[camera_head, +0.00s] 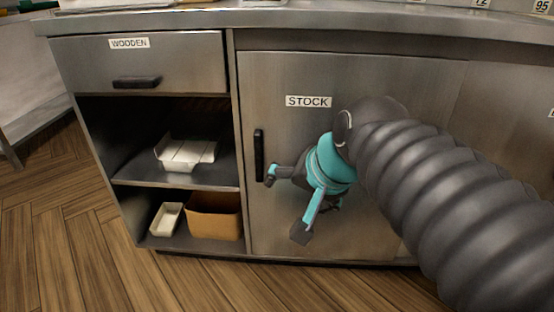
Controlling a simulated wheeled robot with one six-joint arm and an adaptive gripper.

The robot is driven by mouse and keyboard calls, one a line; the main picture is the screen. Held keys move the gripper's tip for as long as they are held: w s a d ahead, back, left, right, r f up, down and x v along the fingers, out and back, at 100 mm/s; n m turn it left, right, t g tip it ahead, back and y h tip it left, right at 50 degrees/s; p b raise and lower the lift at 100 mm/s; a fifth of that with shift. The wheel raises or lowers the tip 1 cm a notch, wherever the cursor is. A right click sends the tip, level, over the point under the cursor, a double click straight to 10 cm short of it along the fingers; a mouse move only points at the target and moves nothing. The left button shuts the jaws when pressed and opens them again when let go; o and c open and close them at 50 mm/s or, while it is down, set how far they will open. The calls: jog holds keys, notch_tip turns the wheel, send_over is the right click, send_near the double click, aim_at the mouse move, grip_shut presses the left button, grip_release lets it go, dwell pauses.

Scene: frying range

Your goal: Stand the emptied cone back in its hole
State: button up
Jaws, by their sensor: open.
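My gripper (285,208) is teal and dark grey. It hangs in front of the steel door labelled STOCK, below and right of the black door handle. Its fingers are spread wide with nothing between them. One fingertip looks close to the lower end of the handle in the picture; I cannot tell whether it touches. No cone and no hole for it show in this view.
The STOCK door (283,85) is closed, with a black vertical handle (259,155). Left of it are a WOODEN drawer (185,68), shut, and open shelves with a white tray (187,151), a small white container (166,218) and a brown box (215,216). Wooden floor lies clear at left.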

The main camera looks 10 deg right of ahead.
jog(key=s+d+f+n+g+h, duration=0.1)
jog(key=s+f+n, duration=0.5)
jog(key=f, duration=0.2)
jog(key=shift+s+d+f+h, duration=0.15)
jog(key=shift+s+d+h, duration=0.1)
jog(key=shift+d+h, duration=0.15)
